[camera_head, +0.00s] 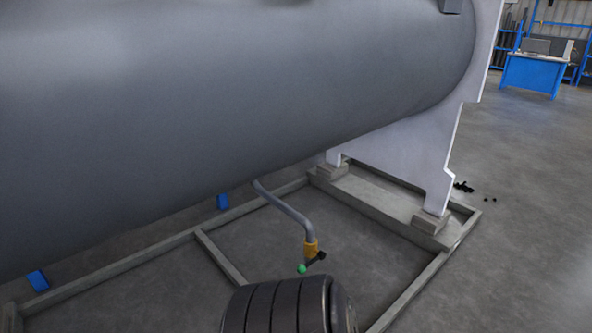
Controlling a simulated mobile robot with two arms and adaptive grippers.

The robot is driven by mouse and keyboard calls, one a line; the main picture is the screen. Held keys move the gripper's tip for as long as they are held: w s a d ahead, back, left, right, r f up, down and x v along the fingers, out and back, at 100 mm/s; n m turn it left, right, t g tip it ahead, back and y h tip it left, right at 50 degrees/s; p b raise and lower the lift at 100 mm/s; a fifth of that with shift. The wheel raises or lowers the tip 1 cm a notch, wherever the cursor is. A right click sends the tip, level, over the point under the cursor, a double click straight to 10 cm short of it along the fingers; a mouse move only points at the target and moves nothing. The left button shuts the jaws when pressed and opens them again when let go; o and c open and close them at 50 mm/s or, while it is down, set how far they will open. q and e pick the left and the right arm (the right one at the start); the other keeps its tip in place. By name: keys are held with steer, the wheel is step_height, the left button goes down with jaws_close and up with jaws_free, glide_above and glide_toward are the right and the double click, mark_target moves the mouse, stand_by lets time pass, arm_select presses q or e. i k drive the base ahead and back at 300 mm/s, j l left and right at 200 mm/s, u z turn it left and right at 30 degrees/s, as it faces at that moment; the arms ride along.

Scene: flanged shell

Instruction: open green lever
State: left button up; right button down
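The green lever (302,268) shows as a small bright green end at the lower middle of the head view. It sits just below a brass-yellow valve body (311,248) at the low end of a bent grey pipe (287,212). A short dark piece (317,257) sticks out from the valve to the right. The lever is small, and its exact angle is hard to tell. Neither of my grippers can be made out in this view, and nothing is seen touching the lever.
A large grey tank (230,90) hangs over the valve. A pale support plate (405,155) stands on a low floor frame (212,258). A dark banded shape in the foreground lies just below the lever; I cannot tell whether it is mine. Open floor lies right; a blue table (533,74) stands far back.

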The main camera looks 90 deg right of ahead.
mark_target(301, 268)
steer(key=z, duration=2.5)
